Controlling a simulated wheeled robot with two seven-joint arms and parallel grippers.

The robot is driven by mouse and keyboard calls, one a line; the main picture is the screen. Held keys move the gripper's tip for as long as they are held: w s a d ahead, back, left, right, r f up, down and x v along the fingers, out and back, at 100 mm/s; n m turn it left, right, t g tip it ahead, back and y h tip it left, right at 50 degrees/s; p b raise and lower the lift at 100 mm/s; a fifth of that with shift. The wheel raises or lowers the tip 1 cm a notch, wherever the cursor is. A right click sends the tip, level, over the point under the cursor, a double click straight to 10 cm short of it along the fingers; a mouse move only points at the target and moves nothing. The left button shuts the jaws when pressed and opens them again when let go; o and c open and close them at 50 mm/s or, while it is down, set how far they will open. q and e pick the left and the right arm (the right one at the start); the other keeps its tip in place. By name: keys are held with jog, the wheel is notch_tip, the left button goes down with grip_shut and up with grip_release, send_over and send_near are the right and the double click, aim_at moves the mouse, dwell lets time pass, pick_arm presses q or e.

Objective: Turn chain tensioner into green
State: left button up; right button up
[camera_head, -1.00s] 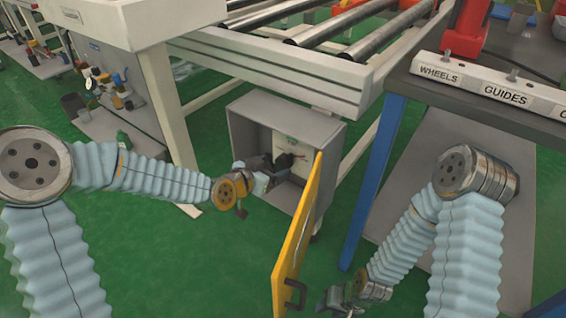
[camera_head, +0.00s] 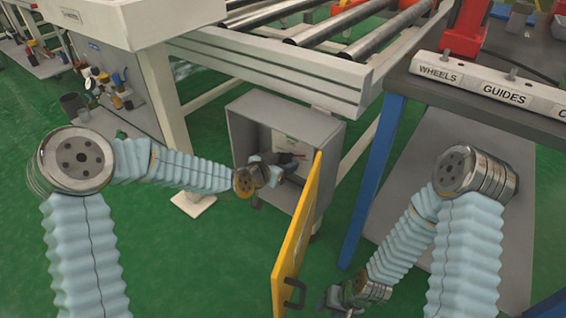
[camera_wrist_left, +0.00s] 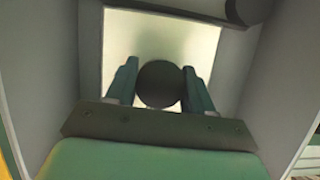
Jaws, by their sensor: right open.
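A grey cabinet (camera_head: 236,135) stands under the roller frame with its yellow door (camera_head: 297,240) swung open. My left gripper (camera_head: 285,165) reaches inside it. In the left wrist view the two fingers of my left gripper (camera_wrist_left: 160,85) stand apart on either side of a dark round thing (camera_wrist_left: 160,84), in front of a pale panel (camera_wrist_left: 120,35). I cannot tell whether the fingers press on it, or whether it is the chain tensioner. No green mark is readable on the panel. My right gripper (camera_head: 335,299) is open and low, right of the door handle.
The door's dark handle (camera_head: 294,293) is close to my right gripper. A blue table leg (camera_head: 372,185) and the labelled workbench (camera_head: 490,90) are at the right. A white frame leg (camera_head: 165,105) is left of the cabinet. Green floor (camera_head: 200,260) is clear in front.

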pick_arm(q)
jog(key=shift+c, duration=0.7)
jog(key=shift+a+f+n+g+h+b, duration=0.1)
jog(key=shift+f+n+g+h+b, duration=0.4)
jog(key=shift+b, duration=0.8)
jog(key=shift+r+n+h+b, duration=0.25)
jog(key=shift+n+h+b, duration=0.15)
jog(key=shift+n+b, duration=0.7)
jog(key=n+g+h+b, duration=0.1)
jog(key=n+h+b, duration=0.1)
jog(key=shift+n+b, duration=0.4)
jog(key=shift+r+n+h+b, duration=0.2)
jog(key=shift+n+h+b, duration=0.5)
jog(key=shift+n+b, duration=0.55)
jog(key=shift+r+n, duration=0.1)
jog(key=shift+n, duration=0.25)
jog(key=o, duration=1)
